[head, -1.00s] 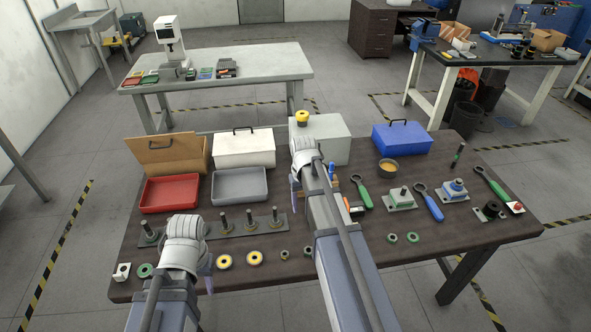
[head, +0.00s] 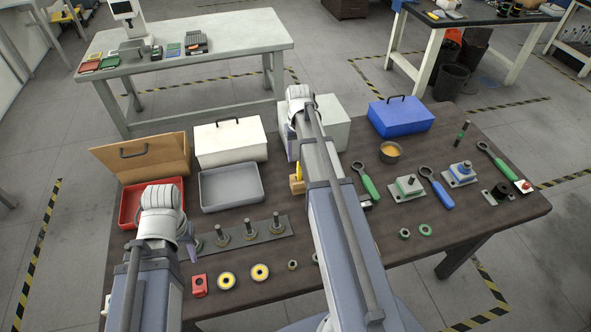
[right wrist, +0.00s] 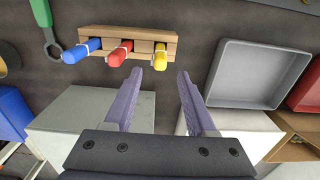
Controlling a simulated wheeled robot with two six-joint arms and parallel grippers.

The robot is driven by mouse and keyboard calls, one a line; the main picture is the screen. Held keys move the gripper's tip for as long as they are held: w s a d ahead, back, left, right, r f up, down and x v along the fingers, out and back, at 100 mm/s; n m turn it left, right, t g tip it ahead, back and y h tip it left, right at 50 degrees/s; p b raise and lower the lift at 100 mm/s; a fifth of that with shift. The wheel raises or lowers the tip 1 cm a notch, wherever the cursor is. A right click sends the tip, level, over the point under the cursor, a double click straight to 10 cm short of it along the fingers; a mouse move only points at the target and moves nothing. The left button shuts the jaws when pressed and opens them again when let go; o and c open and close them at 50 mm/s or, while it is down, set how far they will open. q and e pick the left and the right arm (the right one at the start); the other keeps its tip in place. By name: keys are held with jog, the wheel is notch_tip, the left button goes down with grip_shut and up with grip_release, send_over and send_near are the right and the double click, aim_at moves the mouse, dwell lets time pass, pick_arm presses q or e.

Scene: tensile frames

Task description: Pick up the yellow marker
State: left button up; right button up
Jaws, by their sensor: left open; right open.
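The yellow marker (right wrist: 160,55) stands in a wooden holder (right wrist: 106,43) beside a red marker (right wrist: 121,53) and a blue marker (right wrist: 82,50). In the head view the yellow marker (head: 299,171) shows just left of my right arm, which hides the other markers. My right gripper (right wrist: 160,74) is open and empty; in the right wrist view the yellow marker lies just beyond and between its fingertips, apart from them. My left gripper (head: 188,248) is open over the table's left part, its fingers mostly hidden by its own wrist.
A grey tray (head: 231,187) and red tray (head: 130,208) lie left of the holder. Behind stand a white case (head: 230,143), a pale box (head: 332,125) and a blue case (head: 401,117). A pegged plate (head: 272,229) lies in front. Green-handled wrenches (head: 370,188) lie right.

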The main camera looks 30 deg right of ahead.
aim_at(299, 171)
pick_arm(q)
notch_tip(299, 171, down, 3)
jog(key=b, duration=0.2)
jog(key=shift+r+b, duration=0.2)
jog(key=shift+b, duration=0.15)
pick_arm(e)
notch_tip(299, 171, down, 3)
jog(key=shift+s+r, duration=0.1)
jog(key=shift+r, duration=0.1)
pick_arm(q)
jog(key=shift+f, duration=0.1)
pick_arm(e)
jog(key=shift+f, duration=0.1)
pick_arm(q)
notch_tip(299, 171, down, 5)
jog(key=b, duration=0.5)
pick_arm(e)
jog(key=f, duration=0.5)
jog(key=shift+s+a+f, duration=0.1)
jog(key=shift+s, duration=0.3)
grip_shut()
